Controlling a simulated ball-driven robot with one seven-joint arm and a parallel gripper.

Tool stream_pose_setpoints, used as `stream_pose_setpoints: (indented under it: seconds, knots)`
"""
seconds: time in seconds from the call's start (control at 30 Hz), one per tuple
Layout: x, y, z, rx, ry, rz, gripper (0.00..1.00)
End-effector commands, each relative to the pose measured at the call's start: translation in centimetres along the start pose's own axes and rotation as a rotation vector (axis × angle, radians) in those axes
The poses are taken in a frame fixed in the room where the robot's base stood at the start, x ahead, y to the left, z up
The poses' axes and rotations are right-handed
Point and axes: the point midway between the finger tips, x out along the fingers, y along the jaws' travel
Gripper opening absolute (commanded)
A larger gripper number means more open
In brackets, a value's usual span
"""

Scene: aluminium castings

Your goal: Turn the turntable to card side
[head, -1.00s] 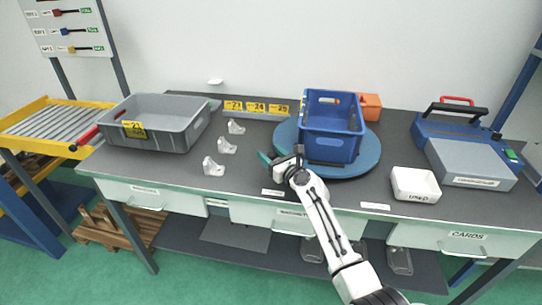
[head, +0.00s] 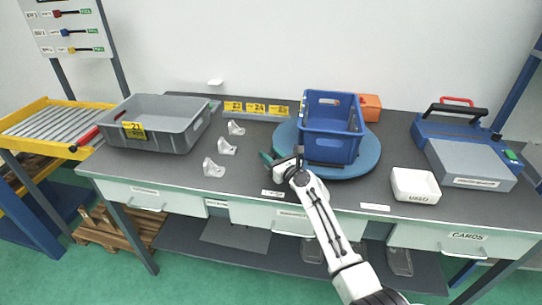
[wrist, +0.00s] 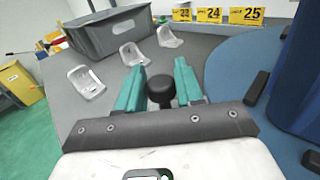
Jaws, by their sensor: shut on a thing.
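The round blue turntable (head: 368,155) lies on the grey bench and carries a blue crate (head: 331,145). The turntable also shows at the right of the wrist view (wrist: 228,72), with the crate's dark blue wall (wrist: 300,75) on it. My gripper (head: 268,159) is at the turntable's left front edge. In the wrist view its teal fingers (wrist: 160,85) are shut on a round black knob (wrist: 161,90). How the knob joins the turntable is hidden. The card side is not clearly marked; a drawer labelled CARDS (head: 466,237) is at the right.
Several pale castings (head: 226,146) stand left of my gripper, beside a grey bin (head: 185,137). Yellow number tags (head: 257,107) and an orange box (head: 370,107) are behind. A white USED tray (head: 415,185) and a blue case (head: 455,135) stand right.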

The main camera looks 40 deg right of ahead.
Motion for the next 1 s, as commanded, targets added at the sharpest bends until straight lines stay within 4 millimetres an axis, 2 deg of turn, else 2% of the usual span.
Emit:
stream_pose_setpoints:
  seconds: [0.27, 0.47, 1.0]
  knots:
    - [-0.4, -0.1, -0.1, -0.001, -0.001, 0.011, 0.00]
    - [-1.6, -0.1, -0.2, 0.000, -0.001, 0.058, 0.00]
    - [-7.9, -1.4, 0.0, 0.000, -0.002, 0.310, 0.00]
